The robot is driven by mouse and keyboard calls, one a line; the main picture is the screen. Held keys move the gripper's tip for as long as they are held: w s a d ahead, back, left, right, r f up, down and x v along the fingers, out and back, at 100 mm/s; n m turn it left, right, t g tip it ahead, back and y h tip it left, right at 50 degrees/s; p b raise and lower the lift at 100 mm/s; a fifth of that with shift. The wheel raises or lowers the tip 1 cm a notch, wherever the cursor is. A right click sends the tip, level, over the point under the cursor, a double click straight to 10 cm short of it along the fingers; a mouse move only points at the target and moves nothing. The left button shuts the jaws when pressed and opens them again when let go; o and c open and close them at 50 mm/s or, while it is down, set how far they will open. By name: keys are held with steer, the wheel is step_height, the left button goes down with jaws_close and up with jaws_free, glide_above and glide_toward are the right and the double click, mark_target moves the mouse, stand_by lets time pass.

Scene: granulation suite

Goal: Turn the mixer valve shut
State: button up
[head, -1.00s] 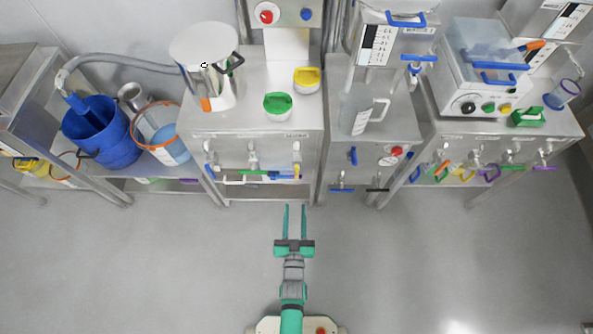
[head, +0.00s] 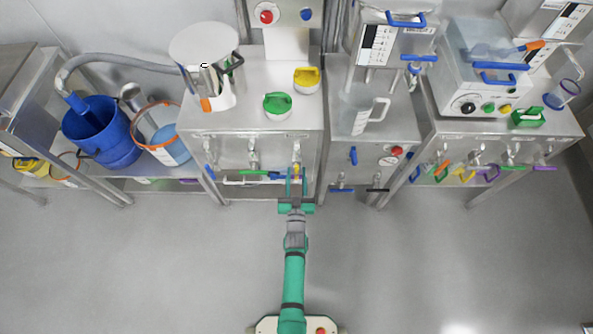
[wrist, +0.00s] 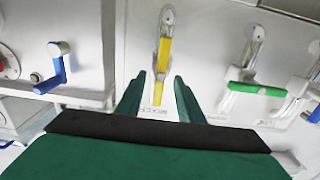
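The valve in front of my gripper has a yellow lever handle (wrist: 163,58), set upright along its metal fitting on the front of the middle steel cabinet. The handle is mostly covered by my gripper in the head view. My gripper (wrist: 160,92) is open, with one green finger on each side of the yellow handle's line and a gap to it on both sides. It also shows in the head view (head: 296,172) at the cabinet front.
A valve with a green handle (wrist: 257,90), lying crosswise, is beside the yellow one. A blue-handled valve (wrist: 55,70) is on the other side, on the neighbouring cabinet. More blue and white handles are close by at the wrist view's right edge. The floor (head: 400,260) is clear.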

steer(key=shift+w+d, duration=0.1)
steer(key=shift+w, duration=0.8)
jaws_close()
